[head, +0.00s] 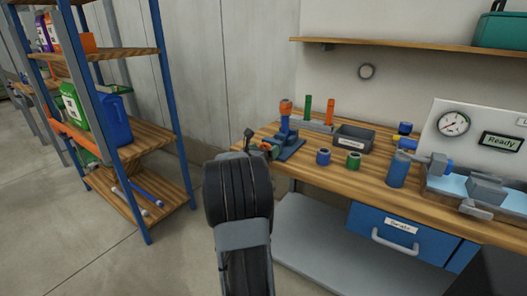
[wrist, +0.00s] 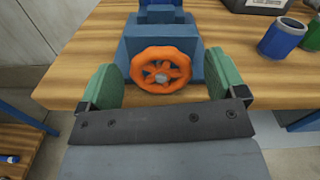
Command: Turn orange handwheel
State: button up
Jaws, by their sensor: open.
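The orange handwheel (wrist: 163,70) shows in the wrist view, upright and facing me on the front of a blue device (wrist: 207,66). My gripper (wrist: 163,88) is open, with one green pad on each side of the wheel and a gap to each side. Whether the pads reach past the rim is hard to tell. In the head view the blue device (head: 291,146) stands at the left end of the wooden bench, with an orange-topped upright on it. There my arm hides most of the gripper, and the wheel cannot be made out clearly.
A blue cup (head: 323,156), a green cup (head: 353,160) and a grey bin (head: 354,138) stand right of the device on the bench (head: 300,172). A gauge panel (head: 470,122) is farther right. A shelf rack (head: 150,140) stands at the left; floor between is clear.

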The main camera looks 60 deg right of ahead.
jog(key=shift+c, duration=0.3)
jog(key=c, duration=0.9)
jog(key=shift+o, duration=0.2)
jog(key=shift+f+b, duration=0.1)
jog(key=shift+b, duration=0.35)
jog(key=m+b, duration=0.3)
jog(key=b, duration=0.1)
jog(key=m+b, duration=0.3)
jog(key=b, duration=0.1)
jog(key=m+b, duration=0.3)
jog(key=b, duration=0.1)
jog(key=shift+s, duration=0.25)
jog(key=shift+m, duration=0.3)
